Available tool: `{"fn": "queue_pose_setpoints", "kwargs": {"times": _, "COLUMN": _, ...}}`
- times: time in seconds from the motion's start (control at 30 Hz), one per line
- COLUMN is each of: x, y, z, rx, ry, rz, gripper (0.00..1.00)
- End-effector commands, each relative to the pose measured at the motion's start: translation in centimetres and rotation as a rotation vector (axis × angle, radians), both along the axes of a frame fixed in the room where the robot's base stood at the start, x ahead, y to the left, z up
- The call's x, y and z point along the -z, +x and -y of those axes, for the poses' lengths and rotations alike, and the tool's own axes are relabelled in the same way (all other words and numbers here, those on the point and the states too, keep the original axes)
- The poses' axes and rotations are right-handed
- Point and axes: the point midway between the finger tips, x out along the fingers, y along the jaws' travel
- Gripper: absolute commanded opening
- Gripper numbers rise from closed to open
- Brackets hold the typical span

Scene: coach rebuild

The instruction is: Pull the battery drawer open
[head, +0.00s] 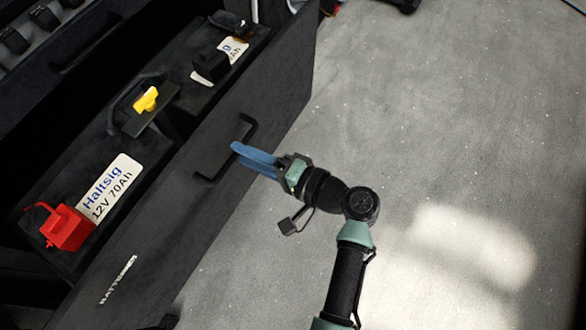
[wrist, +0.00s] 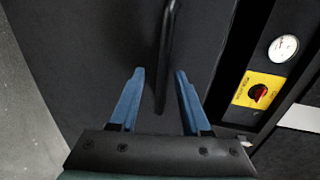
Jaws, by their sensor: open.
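The battery drawer (head: 95,270) is a dark, long-fronted drawer standing open, with batteries showing inside. Its black bar handle (head: 228,155) is on the drawer front; in the wrist view the handle (wrist: 168,45) runs between my two blue fingers. My gripper (head: 237,153) is open at the handle, its fingers pointing at the drawer front. In the wrist view my gripper (wrist: 160,72) has a finger on each side of the bar, with visible gaps. Whether a finger touches the bar cannot be told.
Inside the drawer are a battery with a red terminal cover (head: 68,228) and a yellow tag (head: 146,99), and another battery (head: 205,75) behind. A panel with a yellow-backed red switch (wrist: 258,91) and a gauge (wrist: 283,48) stands beside the drawer. The grey floor (head: 450,130) at right is clear.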

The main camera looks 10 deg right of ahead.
Motion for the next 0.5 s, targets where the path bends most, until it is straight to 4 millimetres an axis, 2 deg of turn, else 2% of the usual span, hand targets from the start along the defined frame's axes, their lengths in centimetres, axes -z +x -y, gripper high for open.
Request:
{"fn": "queue_pose_setpoints", "kwargs": {"times": 0.3, "x": -1.4, "y": -4.1, "z": 5.4, "rx": 0.009, "ry": -0.002, "rz": -0.001, "gripper": 0.47}}
{"fn": "queue_pose_setpoints", "kwargs": {"times": 0.5, "x": -2.1, "y": -6.2, "z": 8.1, "rx": 0.008, "ry": -0.002, "rz": -0.001, "gripper": 0.47}}
